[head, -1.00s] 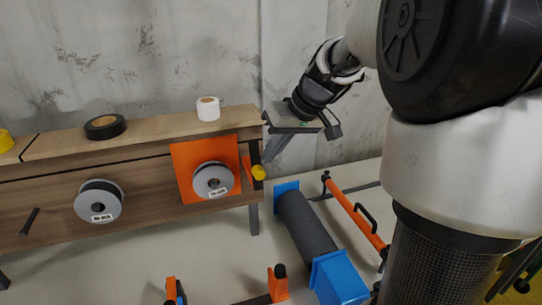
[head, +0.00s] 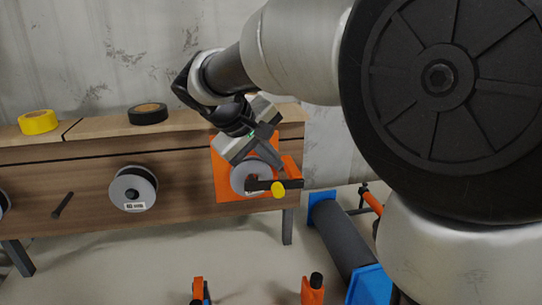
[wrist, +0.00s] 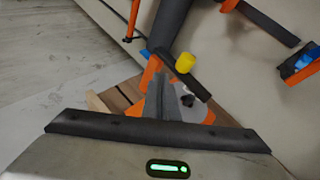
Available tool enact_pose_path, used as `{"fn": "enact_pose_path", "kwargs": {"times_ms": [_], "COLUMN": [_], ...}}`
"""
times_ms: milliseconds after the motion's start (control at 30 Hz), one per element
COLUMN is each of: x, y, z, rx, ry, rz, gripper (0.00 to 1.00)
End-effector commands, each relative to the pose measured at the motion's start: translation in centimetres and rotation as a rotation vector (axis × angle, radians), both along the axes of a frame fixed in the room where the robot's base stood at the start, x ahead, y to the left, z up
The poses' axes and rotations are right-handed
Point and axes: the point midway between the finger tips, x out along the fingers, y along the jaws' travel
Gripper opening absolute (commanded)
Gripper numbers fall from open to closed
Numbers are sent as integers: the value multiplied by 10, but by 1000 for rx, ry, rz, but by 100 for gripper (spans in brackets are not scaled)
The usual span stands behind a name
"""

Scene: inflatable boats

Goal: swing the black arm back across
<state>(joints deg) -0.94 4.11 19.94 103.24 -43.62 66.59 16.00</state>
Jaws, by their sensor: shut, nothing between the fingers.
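The black arm (head: 262,184) lies roughly level across the lower front of the spool on the orange panel (head: 222,190), with a yellow knob (head: 278,189) near its right end. My gripper (head: 283,166) is shut and empty. It points down in front of the panel, just above the black arm; I cannot tell whether it touches. In the wrist view, the shut fingers (wrist: 160,98) are left of the black arm (wrist: 198,86) and the yellow knob (wrist: 185,63). The grey-and-white spool (head: 246,178) is partly hidden by my gripper.
A second spool (head: 132,189) and a black peg (head: 62,204) are on the wooden bench front. Black tape (head: 148,113) and yellow tape (head: 38,122) lie on top.

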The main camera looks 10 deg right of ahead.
Motion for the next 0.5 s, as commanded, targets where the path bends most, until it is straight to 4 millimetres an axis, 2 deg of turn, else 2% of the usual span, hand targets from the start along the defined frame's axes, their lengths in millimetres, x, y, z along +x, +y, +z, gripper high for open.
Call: {"fn": "enact_pose_path", "kwargs": {"times_ms": [33, 500], "x": [1, 0], "y": [7, 29], "z": [-12, -39], "rx": [-44, -424], "ry": [1, 2], "rz": [7, 3], "gripper": [0, 0]}}
